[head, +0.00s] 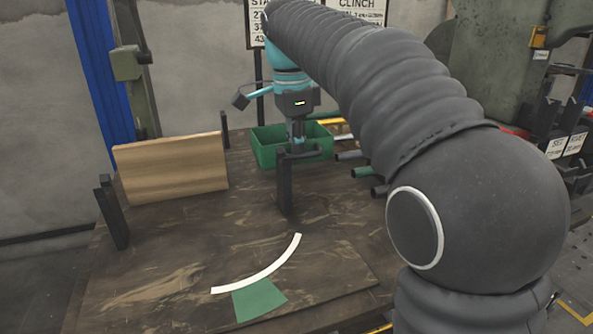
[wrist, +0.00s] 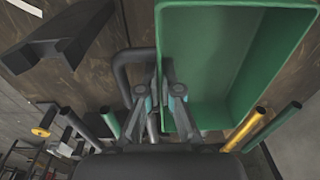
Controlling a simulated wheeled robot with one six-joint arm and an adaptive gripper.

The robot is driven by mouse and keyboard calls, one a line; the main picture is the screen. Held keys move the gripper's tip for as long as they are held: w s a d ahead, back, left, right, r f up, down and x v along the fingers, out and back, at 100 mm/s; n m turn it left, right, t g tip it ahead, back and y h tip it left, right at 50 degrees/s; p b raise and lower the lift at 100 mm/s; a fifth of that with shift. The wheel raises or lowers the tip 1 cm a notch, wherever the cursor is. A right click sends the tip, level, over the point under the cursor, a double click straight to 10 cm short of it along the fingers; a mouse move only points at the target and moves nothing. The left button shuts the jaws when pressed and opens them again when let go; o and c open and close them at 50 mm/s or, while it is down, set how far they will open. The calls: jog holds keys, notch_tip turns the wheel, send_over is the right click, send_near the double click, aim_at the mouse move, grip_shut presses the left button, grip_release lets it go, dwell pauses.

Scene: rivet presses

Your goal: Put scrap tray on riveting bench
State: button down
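The green scrap tray (head: 262,152) is an open box at the back of the brown riveting bench (head: 180,265) in the head view. It looks upright, but I cannot tell what is under it. In the wrist view the tray (wrist: 245,65) fills the upper right and its inside looks empty. A dark bent handle (wrist: 120,62) shows at its left side. My gripper (wrist: 162,72) has its fingertips close together beside the tray's left wall and the handle. In the head view my gripper (head: 297,142) is at the tray's near right side. Whether the fingers clamp anything is unclear.
A wooden board (head: 172,167) stands at the bench's left, near a dark upright post (head: 112,215). Another dark post (head: 286,188) stands close to my gripper. Several tubes (head: 370,172) lie right of the tray. A white arc (head: 265,272) and a green patch (head: 258,299) mark the clear front.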

aim_at(296, 186)
jog(key=shift+f+b, duration=0.4)
jog(key=shift+f, duration=1.85)
jog(key=shift+f, duration=0.15)
jog(key=c, duration=1.3)
grip_release()
jog(key=r, duration=0.4)
jog(key=r+p, duration=0.1)
jog(key=r, duration=0.3)
jog(key=a+r, duration=0.1)
jog(key=r, duration=0.3)
jog(key=shift+s+r, duration=0.15)
jog(key=shift+s, duration=0.1)
